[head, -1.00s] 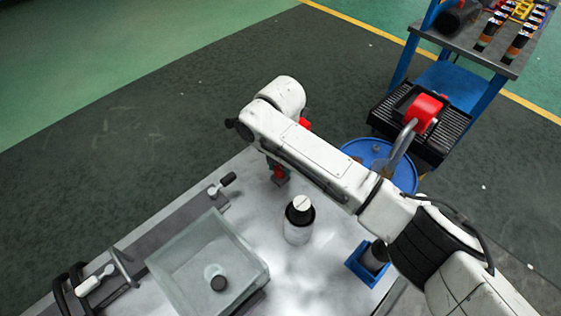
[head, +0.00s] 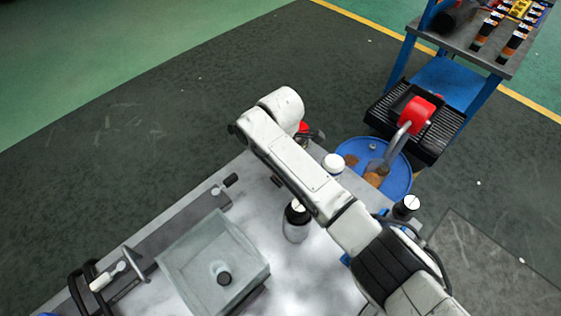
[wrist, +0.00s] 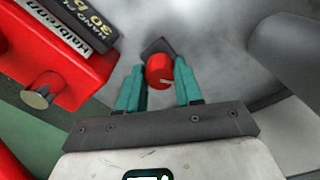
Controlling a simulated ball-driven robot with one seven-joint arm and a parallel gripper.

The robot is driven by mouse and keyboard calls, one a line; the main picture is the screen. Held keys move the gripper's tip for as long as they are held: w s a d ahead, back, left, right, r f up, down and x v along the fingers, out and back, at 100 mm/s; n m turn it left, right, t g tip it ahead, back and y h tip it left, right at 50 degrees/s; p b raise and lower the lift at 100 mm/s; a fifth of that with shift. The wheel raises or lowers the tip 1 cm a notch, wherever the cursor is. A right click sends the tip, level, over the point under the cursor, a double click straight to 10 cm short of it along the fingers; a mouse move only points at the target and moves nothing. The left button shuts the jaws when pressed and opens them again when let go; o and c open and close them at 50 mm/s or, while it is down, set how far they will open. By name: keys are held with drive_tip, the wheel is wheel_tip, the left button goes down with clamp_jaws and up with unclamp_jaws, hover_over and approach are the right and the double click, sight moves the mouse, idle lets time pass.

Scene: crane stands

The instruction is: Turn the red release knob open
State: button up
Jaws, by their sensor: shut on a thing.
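The red release knob (wrist: 159,71) is round with a pale mark on its face and sits by a small dark plate in the wrist view. My gripper (wrist: 160,84) has its two teal fingers on either side of the knob and is shut on it. In the head view my white arm reaches over the bench and hides the knob and the fingers.
In the wrist view a red lettered block (wrist: 60,55) lies close on the left. A blue drum (head: 398,180) is beyond.

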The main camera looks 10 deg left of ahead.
drive_tip(key=m+p, duration=0.1)
drive_tip(key=m, duration=0.4)
drive_tip(key=shift+r+m+p, duration=0.1)
drive_tip(key=shift+m+p, duration=0.2)
drive_tip(key=shift+p, duration=0.05)
drive_tip(key=m+p, duration=0.1)
drive_tip(key=m, duration=0.3)
drive_tip(key=shift+s+m, duration=0.1)
drive_tip(key=shift+m, duration=0.2)
drive_tip(key=m, duration=0.4)
drive_tip(key=shift+p, duration=0.35)
drive_tip(key=shift+a+m, duration=0.1)
drive_tip(key=shift+m, duration=2.4)
drive_tip(key=o, duration=1)
drive_tip(key=shift+o, duration=0.2)
